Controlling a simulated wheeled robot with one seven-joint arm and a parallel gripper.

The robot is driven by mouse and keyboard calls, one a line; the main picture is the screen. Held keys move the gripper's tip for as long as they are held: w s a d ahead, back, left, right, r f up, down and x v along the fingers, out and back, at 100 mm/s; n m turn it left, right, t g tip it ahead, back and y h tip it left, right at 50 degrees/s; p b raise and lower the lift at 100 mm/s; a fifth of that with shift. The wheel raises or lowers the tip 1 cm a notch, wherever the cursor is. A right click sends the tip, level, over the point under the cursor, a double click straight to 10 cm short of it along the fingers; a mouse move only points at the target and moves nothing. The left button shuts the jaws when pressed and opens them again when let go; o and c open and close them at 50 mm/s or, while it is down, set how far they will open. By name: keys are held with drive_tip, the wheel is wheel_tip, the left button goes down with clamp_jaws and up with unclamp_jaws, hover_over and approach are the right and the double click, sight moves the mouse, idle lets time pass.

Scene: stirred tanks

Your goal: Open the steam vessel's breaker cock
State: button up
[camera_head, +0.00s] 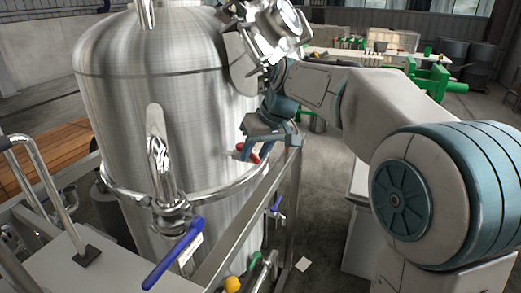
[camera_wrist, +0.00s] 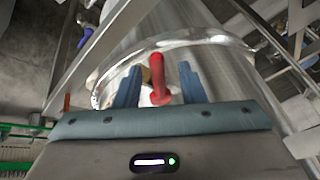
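The tall steel vessel (camera_head: 160,75) fills the left of the head view. A red handle (camera_head: 250,155) shows low on its right side, beside my gripper (camera_head: 246,148). In the wrist view the red handle (camera_wrist: 158,78) stands between the two blue-grey fingers of my gripper (camera_wrist: 159,84). The fingers are apart, with a gap on each side of the handle, so the gripper is open. The valve body behind the handle is mostly hidden. I cannot tell from these views whether this red-handled cock is the breaker cock.
A blue lever (camera_head: 173,254) hangs on a valve at the vessel's front. A smaller blue handle (camera_head: 277,204) is lower right. A metal frame rail (camera_head: 250,215) runs close below my gripper. A hand rail (camera_head: 35,170) stands at left.

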drive_tip(key=shift+w, duration=0.1)
drive_tip(key=shift+r, duration=0.1)
drive_tip(key=shift+d+r, duration=0.1)
drive_tip(key=shift+r, duration=0.2)
drive_tip(key=v, duration=1.3)
